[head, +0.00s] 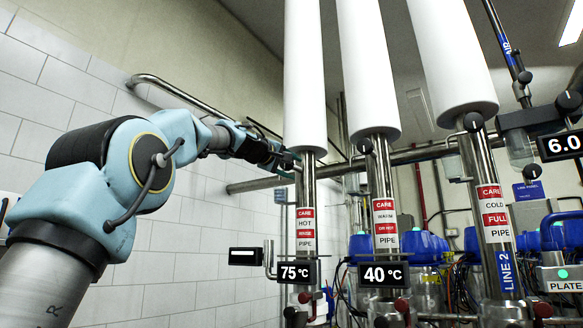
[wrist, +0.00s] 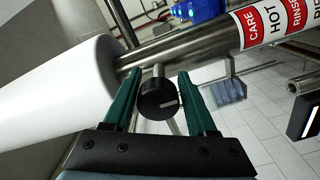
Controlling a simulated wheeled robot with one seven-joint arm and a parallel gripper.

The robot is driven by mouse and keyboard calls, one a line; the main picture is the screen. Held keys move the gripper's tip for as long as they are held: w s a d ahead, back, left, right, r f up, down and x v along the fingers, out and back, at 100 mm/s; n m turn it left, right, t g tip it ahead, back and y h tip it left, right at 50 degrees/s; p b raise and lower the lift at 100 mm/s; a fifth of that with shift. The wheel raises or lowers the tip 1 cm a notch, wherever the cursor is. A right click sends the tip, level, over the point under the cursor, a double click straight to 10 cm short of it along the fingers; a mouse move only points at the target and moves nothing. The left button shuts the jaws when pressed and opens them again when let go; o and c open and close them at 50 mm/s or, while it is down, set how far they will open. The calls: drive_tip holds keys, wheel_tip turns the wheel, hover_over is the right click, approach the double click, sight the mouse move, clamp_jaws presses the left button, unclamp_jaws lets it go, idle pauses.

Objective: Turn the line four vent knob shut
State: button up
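A round black knob (wrist: 158,101) with a pale pointer mark stands on a short stem from the steel pipe labelled HOT RINSE (wrist: 200,42). Its mark lies nearly sideways, towards the right in the wrist view. No line four label is readable on this pipe. My gripper (wrist: 158,76) is open, its two green fingers on either side of the knob, with gaps showing at both sides. In the head view, my gripper (head: 284,160) reaches the hot rinse pipe (head: 306,190) just below its white sleeve; the knob there is mostly hidden.
The warm pipe (head: 383,185) and cold pipe (head: 485,165) stand to the right, each with a black knob near its sleeve. A 75 °C display (head: 298,272) and a 40 °C display (head: 383,274) hang below. A horizontal steel pipe (head: 250,184) runs behind.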

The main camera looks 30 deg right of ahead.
drive_tip(key=shift+o, duration=1.4)
drive_tip(key=shift+r, duration=0.1)
drive_tip(key=b+v, duration=0.5)
drive_tip(key=v, duration=0.5)
drive_tip(key=shift+s+a+b, duration=0.15)
drive_tip(key=shift+a+b, duration=0.2)
drive_tip(key=shift+a, duration=0.05)
